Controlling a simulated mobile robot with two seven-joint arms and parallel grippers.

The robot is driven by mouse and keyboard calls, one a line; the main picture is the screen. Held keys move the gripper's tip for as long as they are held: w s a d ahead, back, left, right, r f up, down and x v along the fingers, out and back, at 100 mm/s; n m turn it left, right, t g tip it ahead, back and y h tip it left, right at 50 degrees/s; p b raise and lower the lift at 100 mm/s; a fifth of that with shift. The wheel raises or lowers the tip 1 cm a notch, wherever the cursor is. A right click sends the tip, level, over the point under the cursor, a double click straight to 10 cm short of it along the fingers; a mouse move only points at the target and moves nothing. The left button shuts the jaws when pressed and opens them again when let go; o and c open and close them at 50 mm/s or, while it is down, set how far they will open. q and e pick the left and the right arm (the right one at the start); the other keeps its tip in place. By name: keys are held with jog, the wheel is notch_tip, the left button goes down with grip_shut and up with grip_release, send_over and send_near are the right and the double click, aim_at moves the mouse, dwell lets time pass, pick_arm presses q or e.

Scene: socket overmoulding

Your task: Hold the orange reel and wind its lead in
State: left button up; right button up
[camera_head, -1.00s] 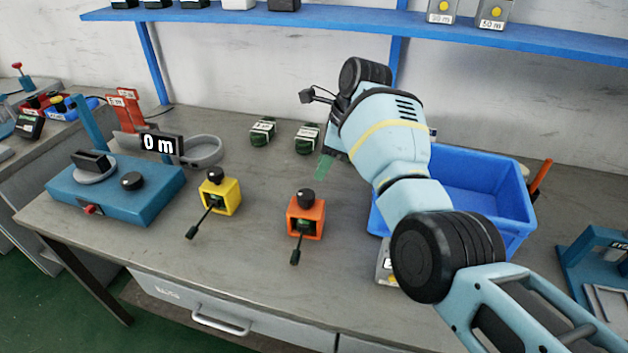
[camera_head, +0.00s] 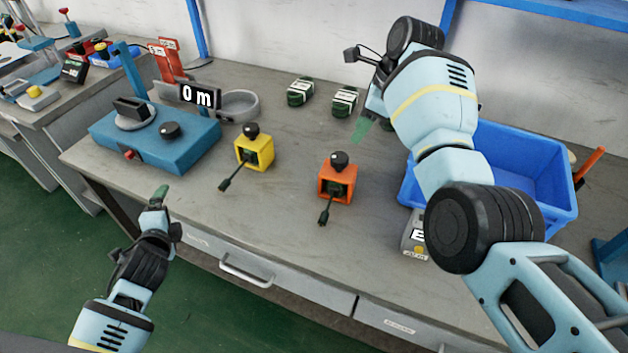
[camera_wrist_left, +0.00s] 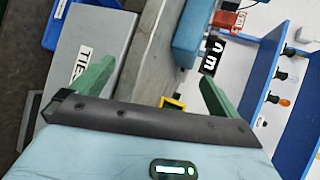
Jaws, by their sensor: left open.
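The orange reel (camera_head: 326,188) stands on the bench in the middle of the head view, with a black knob on top. Its short dark lead (camera_head: 325,212) comes out of the front and ends in a black plug towards the bench's front edge. My left gripper (camera_head: 160,196) is open and empty, off the bench's front edge, well to the left of the reel; its two green fingers stand apart in the left wrist view (camera_wrist_left: 157,72). My right gripper (camera_head: 362,130) is above the bench, behind and right of the orange reel; my arm partly hides it and its opening is unclear.
A yellow reel (camera_head: 243,153) stands left of the orange one. A blue machine (camera_head: 185,152) with a "0 m" display (camera_head: 199,96) is at the left. Two dark green bundles (camera_head: 345,100) lie behind. A blue crate (camera_head: 550,207) is at the right, partly behind my right arm.

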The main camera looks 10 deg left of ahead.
pick_arm(q)
jog(key=shift+m+t, duration=0.4)
jog(key=shift+m, duration=0.4)
jog(key=w+r, duration=0.1)
jog(key=r, duration=0.1)
jog(key=w+r, duration=0.2)
jog(key=shift+w+r, duration=0.1)
jog(key=shift+w, duration=0.2)
jog(key=w+d+r+m+t+h, duration=0.2)
jog(key=d+r+m+h, duration=0.15)
jog(key=d, duration=0.55)
jog(key=w+d+r+m+t+h, duration=0.2)
jog(key=d+r+m, duration=0.25)
jog(key=d, duration=0.45)
jog(key=m+g+h, duration=0.3)
jog(key=m, duration=0.9)
send_over(336, 176)
jog(key=s, duration=0.4)
jog(key=f, duration=0.2)
jog(key=shift+w+d+f, duration=0.25)
jog(key=shift+f, duration=0.15)
jog(key=f, duration=0.1)
jog(key=a+f+m+g+y, duration=0.1)
jog(key=f, duration=0.1)
jog(key=shift+a+f+m+g+y, duration=0.1)
jog(key=shift+f+m+g+y, duration=0.15)
jog(key=shift+f+m+g, duration=0.05)
jog(key=shift+w, duration=0.15)
